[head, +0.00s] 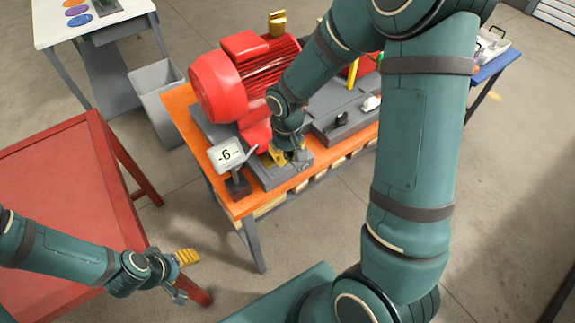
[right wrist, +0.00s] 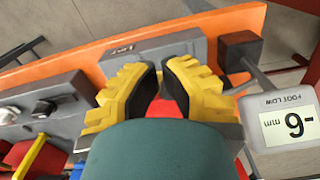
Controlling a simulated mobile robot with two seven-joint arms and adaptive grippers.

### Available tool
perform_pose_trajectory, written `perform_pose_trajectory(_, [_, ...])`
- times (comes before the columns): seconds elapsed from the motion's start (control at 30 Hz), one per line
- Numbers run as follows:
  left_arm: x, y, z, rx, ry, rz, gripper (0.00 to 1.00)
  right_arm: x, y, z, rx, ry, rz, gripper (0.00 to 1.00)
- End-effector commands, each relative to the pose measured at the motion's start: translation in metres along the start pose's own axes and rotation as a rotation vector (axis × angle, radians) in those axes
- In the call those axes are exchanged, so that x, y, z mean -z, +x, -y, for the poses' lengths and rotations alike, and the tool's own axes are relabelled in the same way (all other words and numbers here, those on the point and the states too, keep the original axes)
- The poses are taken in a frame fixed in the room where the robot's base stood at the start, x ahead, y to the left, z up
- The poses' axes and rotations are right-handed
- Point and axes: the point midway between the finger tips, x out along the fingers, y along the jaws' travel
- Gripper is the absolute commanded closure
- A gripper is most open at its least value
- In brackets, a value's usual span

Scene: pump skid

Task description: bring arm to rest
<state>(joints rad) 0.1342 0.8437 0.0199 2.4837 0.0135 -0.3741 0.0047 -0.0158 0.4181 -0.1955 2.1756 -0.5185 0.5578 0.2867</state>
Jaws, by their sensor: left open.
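My left gripper (head: 188,274) is open and empty at the lower left of the head view. It hangs in the air near the corner of the red table. My right arm reaches down from the top right to the orange bench. My right gripper (head: 278,158) is low over the grey base at the bench's front edge, beside the display reading -6. A grey block (right wrist: 152,52) lies just past the fingertips; contact cannot be told.
The red motor (head: 245,80) stands on the orange bench (head: 232,208) close to my right forearm. The display (head: 226,154) stands near the right gripper. A red table (head: 62,185) is at left, a grey bin (head: 158,100) behind. Floor between the tables is clear.

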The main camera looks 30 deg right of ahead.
Motion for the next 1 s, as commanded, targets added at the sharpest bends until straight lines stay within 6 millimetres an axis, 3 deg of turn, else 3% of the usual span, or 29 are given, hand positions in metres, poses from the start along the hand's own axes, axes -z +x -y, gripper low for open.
perform_pose_trajectory(0.2, [0.000, -0.004, -0.001, -0.001, 0.000, 0.001, 0.40, 0.000, -0.024, 0.000, 0.000, -0.001, 0.000, 1.00])
perform_pose_trajectory(0.53, [0.000, -0.003, -0.001, -0.001, 0.000, 0.001, 0.40, -0.001, -0.021, 0.004, 0.010, -0.002, 0.001, 1.00])
perform_pose_trajectory(0.67, [-0.002, 0.003, 0.002, 0.000, 0.000, 0.003, 0.40, -0.007, 0.013, 0.029, 0.080, -0.015, -0.005, 1.00])
perform_pose_trajectory(0.8, [-0.005, 0.015, 0.006, 0.000, 0.002, 0.008, 0.40, -0.025, 0.077, 0.079, 0.213, 0.001, -0.033, 1.00])
perform_pose_trajectory(1.0, [-0.010, 0.029, 0.011, 0.001, 0.004, 0.015, 0.40, -0.060, 0.147, 0.131, 0.331, 0.082, -0.089, 1.00])
